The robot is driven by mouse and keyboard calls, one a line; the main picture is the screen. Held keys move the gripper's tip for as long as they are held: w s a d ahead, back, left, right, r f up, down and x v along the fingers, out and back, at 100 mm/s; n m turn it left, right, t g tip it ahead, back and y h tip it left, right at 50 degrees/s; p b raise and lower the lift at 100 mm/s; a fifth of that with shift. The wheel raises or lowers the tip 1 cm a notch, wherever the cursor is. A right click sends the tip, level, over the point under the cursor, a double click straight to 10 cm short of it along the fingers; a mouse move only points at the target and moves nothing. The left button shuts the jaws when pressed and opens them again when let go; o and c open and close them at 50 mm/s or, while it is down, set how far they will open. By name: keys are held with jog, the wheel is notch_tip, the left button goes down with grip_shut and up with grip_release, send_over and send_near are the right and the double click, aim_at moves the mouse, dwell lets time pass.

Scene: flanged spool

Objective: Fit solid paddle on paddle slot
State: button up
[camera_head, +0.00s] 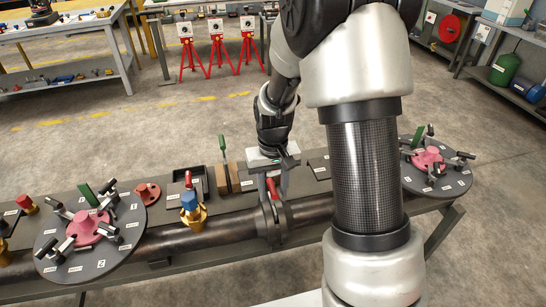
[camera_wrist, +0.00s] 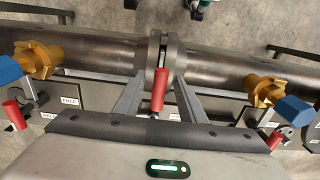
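A dark pipe (camera_head: 225,238) carries a pair of flanges (camera_head: 272,222) near the middle, with a narrow slot between them. A red handle (camera_head: 272,187) stands up at this slot; it also shows in the wrist view (camera_wrist: 158,90). Its plate is mostly hidden between the flanges, so I cannot tell whether it is solid. My gripper (camera_head: 274,190) is above the flanges, fingers pointing down on either side of the red handle. In the wrist view the fingers (camera_wrist: 160,92) are apart, with a visible gap around the handle.
A brass valve with a blue cap (camera_head: 192,207) stands left of the flanges. Behind the pipe are a dark tray (camera_head: 188,175) and a wooden rack (camera_head: 223,180) with a green handle (camera_head: 222,147). Grey discs with pink hubs stand left (camera_head: 90,262) and right (camera_head: 440,178).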

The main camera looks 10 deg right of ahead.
notch_tip(320, 180, up, 14)
jog(key=p, duration=0.1)
jog(key=shift+f, duration=0.15)
jog(key=shift+s, duration=0.1)
jog(key=s+r+t+p, duration=0.5)
jog(key=s+r+p, duration=0.4)
jog(key=s+r, duration=0.9)
notch_tip(320, 180, up, 3)
jog(key=shift+s+r+t, duration=0.1)
jog(key=shift+s+t, duration=0.05)
jog(key=shift+t, duration=0.15)
jog(key=shift+c, duration=0.2)
